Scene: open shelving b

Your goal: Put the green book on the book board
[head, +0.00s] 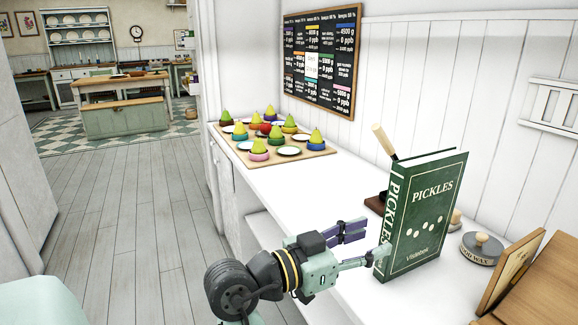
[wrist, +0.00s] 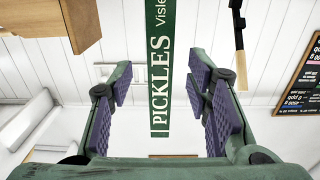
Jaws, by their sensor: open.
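The green book (head: 425,215), titled PICKLES, stands upright on the white counter, its spine toward my gripper. My gripper (head: 374,243) is open and empty just left of the spine, its fingers pointing at the book. One finger overlaps the lower spine in the head view; I cannot tell whether it touches. In the wrist view the spine (wrist: 159,75) shows between the spread fingers (wrist: 163,70). A wooden piece with an upright labelled panel (head: 510,272) at the lower right may be the book board; it is partly cut off.
A wooden board with several coloured pear-topped pieces (head: 325,152) lies farther back. White counter between (head: 300,190) is clear.

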